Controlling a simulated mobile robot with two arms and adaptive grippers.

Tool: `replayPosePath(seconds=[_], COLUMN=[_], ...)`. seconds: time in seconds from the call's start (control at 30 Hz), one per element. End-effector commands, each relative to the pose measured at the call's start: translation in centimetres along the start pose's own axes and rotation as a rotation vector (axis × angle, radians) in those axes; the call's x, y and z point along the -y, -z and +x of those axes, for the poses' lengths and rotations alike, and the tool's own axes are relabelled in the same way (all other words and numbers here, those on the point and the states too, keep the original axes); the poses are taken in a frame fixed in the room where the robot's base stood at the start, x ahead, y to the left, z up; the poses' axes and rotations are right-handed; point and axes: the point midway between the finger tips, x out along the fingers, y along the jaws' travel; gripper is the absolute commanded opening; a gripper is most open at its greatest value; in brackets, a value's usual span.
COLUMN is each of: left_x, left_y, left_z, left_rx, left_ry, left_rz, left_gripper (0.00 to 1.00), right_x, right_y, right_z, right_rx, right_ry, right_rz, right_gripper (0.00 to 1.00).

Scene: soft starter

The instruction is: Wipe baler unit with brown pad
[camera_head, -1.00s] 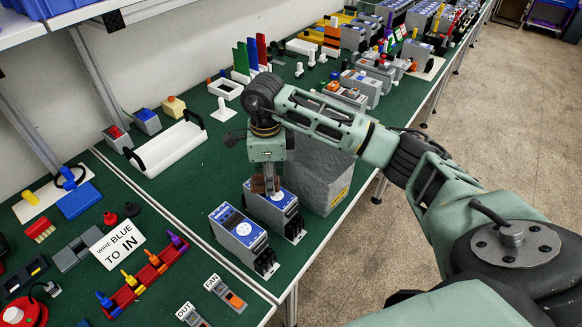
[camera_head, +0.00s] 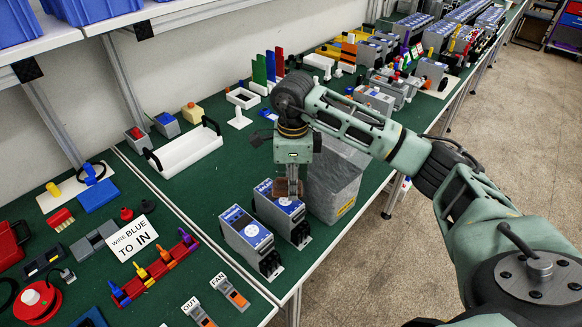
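Two grey soft starter units with blue tops stand side by side near the table's front edge, a left one (camera_head: 246,236) and a right one (camera_head: 293,222). Their labels are too small to read, so I cannot tell which is the baler unit. My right gripper (camera_head: 289,183) points down over the top of the right unit. It is shut on a brown pad (camera_head: 283,188), which is at the unit's blue top; whether it touches is hard to tell. My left gripper is not in view.
A large grey block (camera_head: 332,180) stands just right of the right unit. A white tray with black handles (camera_head: 184,150) lies behind to the left. Green surface is clear behind the units.

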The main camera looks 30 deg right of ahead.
Motion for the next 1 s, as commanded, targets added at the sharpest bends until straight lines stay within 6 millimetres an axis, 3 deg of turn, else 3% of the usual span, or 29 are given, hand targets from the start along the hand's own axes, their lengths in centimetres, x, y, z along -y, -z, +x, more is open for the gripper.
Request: replayPosePath(seconds=[0.4,1.0], left_x=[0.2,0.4], left_y=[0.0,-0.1], left_z=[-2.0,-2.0], left_rx=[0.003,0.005], left_ry=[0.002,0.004], left_rz=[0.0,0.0], left_gripper=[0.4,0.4], right_x=[0.3,0.3], right_y=[0.9,0.9], right_z=[-3.7,-3.8], right_rx=[0.0,0.0], right_ry=[0.001,0.001], right_rz=[0.008,0.004], right_gripper=[0.21,0.21])
